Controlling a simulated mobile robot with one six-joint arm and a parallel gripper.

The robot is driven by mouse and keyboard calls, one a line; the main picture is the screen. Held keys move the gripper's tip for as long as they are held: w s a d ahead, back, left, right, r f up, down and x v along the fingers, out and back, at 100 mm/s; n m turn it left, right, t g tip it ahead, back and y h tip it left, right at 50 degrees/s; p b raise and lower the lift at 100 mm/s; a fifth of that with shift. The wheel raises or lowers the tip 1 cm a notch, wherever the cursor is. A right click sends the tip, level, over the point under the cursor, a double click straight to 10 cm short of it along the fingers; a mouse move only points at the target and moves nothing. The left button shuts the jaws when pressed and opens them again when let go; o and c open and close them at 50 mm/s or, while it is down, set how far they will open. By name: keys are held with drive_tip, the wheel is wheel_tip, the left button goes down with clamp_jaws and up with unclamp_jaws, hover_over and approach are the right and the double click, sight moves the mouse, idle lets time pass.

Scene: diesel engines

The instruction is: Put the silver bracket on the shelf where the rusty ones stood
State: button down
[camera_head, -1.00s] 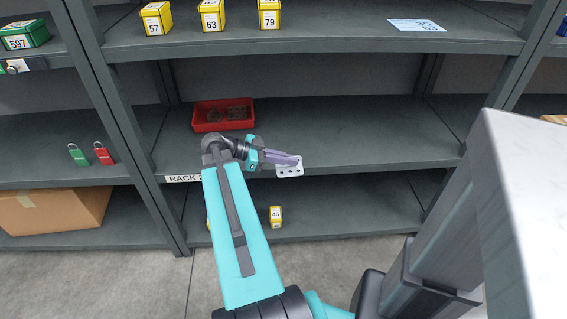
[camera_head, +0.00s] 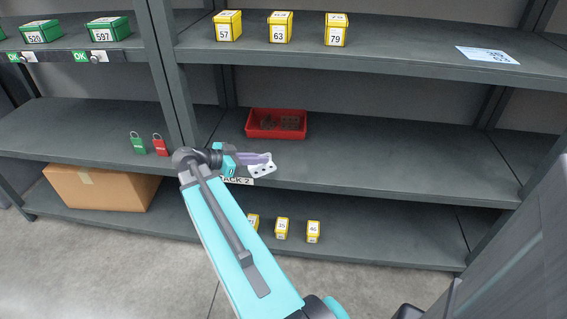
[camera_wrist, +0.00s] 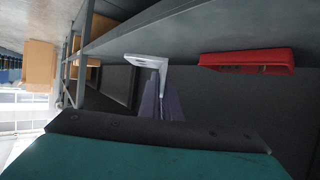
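The silver bracket (camera_head: 262,173) is a pale L-shaped piece with holes. My gripper (camera_head: 258,159) is shut on it and holds it in front of the middle shelf's front edge, near the RACK 2 label. In the wrist view the bracket (camera_wrist: 150,63) sits at the tips of the purple-grey fingers (camera_wrist: 152,98). The rusty brackets (camera_head: 283,122) lie in a red tray (camera_head: 262,135) at the back left of the middle shelf (camera_head: 390,165).
The middle shelf right of the red tray is clear. Yellow numbered boxes (camera_head: 281,27) stand on the shelf above, beside a paper sheet (camera_head: 488,55). More yellow boxes (camera_head: 282,228) stand below. A rack upright (camera_head: 170,75), padlocks (camera_head: 160,145) and a cardboard box (camera_head: 100,187) are left.

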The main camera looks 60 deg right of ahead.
drive_tip(key=w+a+r+n+t+y, duration=0.15)
drive_tip(key=w+a+n+t, duration=0.5)
drive_tip(key=w+a, duration=0.65)
drive_tip(key=w+a+r+n+t, duration=0.3)
drive_tip(key=w+a+n+t, duration=0.4)
drive_tip(key=w+a, duration=0.65)
drive_tip(key=w+a+r+n+t+y, duration=0.3)
drive_tip(key=w+a+r+n+y, duration=0.1)
drive_tip(key=a, duration=0.5)
drive_tip(key=w+a+r+n+t+y, duration=0.3)
drive_tip(key=w+a+r+n+y, duration=0.1)
drive_tip(key=a+r, duration=0.5)
drive_tip(key=shift+w+a+n+y, duration=0.2)
drive_tip(key=shift+w+n+y, duration=0.2)
drive_tip(key=shift+n+y, duration=0.65)
drive_tip(key=shift+a, duration=0.15)
